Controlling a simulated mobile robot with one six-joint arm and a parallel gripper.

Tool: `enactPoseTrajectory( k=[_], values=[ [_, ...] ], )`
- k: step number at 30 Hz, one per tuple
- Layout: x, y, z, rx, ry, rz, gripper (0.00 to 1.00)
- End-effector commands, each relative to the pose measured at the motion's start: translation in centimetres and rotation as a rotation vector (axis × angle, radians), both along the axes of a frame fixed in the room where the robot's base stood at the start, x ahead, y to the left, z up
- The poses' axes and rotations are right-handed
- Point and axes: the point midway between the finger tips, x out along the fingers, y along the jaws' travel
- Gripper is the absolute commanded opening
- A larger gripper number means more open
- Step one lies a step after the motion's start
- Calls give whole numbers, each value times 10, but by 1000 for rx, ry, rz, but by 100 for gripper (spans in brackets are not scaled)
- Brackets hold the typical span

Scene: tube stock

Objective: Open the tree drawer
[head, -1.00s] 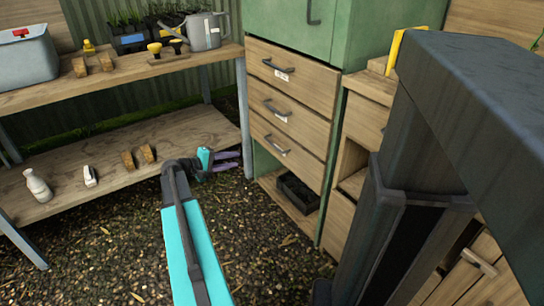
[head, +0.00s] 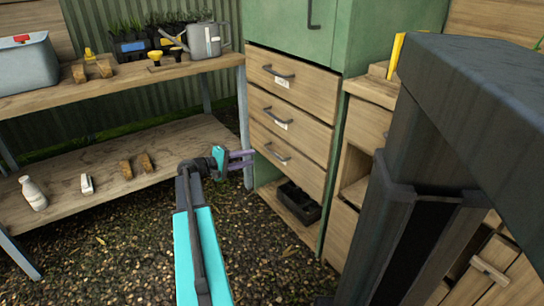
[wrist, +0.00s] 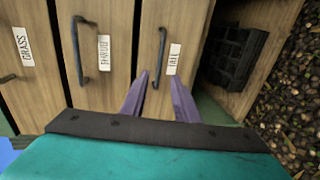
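The tree drawer (head: 298,169) is the lowest of three wooden drawers in the green cabinet and looks shut. Its dark bar handle (head: 278,153) faces me. In the wrist view the drawer front (wrist: 180,18) carries the label TREE (wrist: 174,58), and its handle (wrist: 162,45) runs upright in the picture. My gripper (head: 253,158) is just left of this drawer in the head view. In the wrist view my gripper's purple fingers (wrist: 158,76) are apart, with the handle's lower end between them in the picture. I cannot tell whether they touch it.
The shrub drawer (wrist: 103,15) and grass drawer (wrist: 22,85) are above, both shut. A black tray (head: 298,200) sits on the open shelf below. A wooden bench (head: 130,170) stands left, its leg (head: 246,130) close to my gripper. Gravel floor (head: 270,265) lies open in front.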

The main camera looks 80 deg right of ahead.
Motion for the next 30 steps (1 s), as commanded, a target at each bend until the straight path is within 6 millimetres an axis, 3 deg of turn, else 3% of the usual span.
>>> enactPoseTrajectory(
  k=[21,30],
  values=[
    [-71,-66,-21,0,0,-2,28],
    [-89,-83,-25,0,0,-1,28]
  ],
)
